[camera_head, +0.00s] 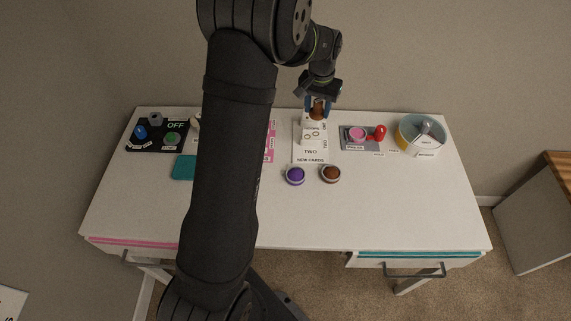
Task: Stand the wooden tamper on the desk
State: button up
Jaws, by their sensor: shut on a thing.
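My gripper (318,103) is at the back middle of the white desk (400,205). Its blue fingers are shut on a small brown piece, which looks like the wooden tamper (318,112). The fingers hide part of it. It is just above or at a white block with rings, at the back of a white labelled board (310,151). I cannot tell whether its lower end touches anything. A brown round-topped piece (330,173) and a purple one (295,175) stand on the desk in front of the board.
A grey pad with a pink button and red knob (378,133) and a round dial (421,135) are at right. A black switch panel (157,137) and teal pad (184,167) are at left. The front right desktop is clear. My arm hides the left middle.

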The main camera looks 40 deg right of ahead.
jog(key=s+d+f+m, duration=0.1)
jog(key=s+d+m, duration=0.2)
jog(key=s, duration=1.6)
jog(key=s+d+f+m, duration=0.2)
jog(key=s+m, duration=0.1)
jog(key=s, duration=1.6)
send_over(401, 176)
notch_tip(401, 176, down, 7)
jog(key=shift+a+r, duration=0.1)
jog(key=shift+f, duration=2)
jog(key=o, duration=0.5)
jog(key=shift+f, duration=0.15)
jog(key=o, duration=0.4)
